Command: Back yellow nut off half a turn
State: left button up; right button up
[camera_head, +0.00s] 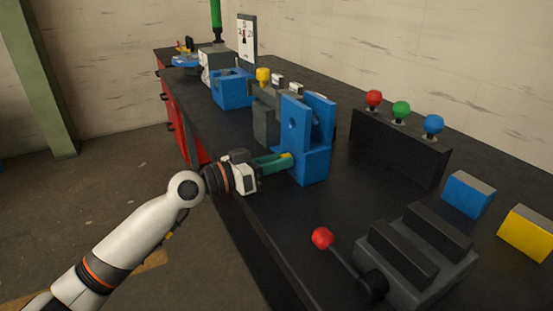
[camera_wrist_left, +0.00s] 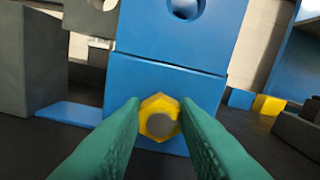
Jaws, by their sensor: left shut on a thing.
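The yellow nut (camera_wrist_left: 159,117) sits on the lower front face of a blue block (camera_wrist_left: 168,80), around the end of a grey bolt. The blue block (camera_head: 311,165) stands near the front edge of the bench in the head view, where only a bit of yellow (camera_head: 287,156) shows at the fingertips. My left gripper (camera_wrist_left: 159,112) has its two green fingers on either side of the nut and is shut on it. In the head view the left gripper (camera_head: 282,160) reaches in from the left, level with the block's base. My right gripper is not in view.
A lever with a red knob (camera_head: 322,238) stands at the bench front. Red, green and blue knobs top a black panel (camera_head: 399,148) behind. A blue block (camera_head: 468,193) and a yellow block (camera_head: 526,233) lie at right. Grey and blue fixtures (camera_head: 232,88) stand farther along.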

pick_arm(q)
jog(key=shift+r+n, duration=0.1)
jog(key=shift+n, duration=0.2)
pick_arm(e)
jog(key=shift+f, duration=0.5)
pick_arm(q)
jog(key=o, duration=1)
jog(key=shift+s+a, duration=0.1)
jog(key=shift+a, duration=0.2)
jog(key=b+v, duration=0.1)
jog(key=v, duration=1)
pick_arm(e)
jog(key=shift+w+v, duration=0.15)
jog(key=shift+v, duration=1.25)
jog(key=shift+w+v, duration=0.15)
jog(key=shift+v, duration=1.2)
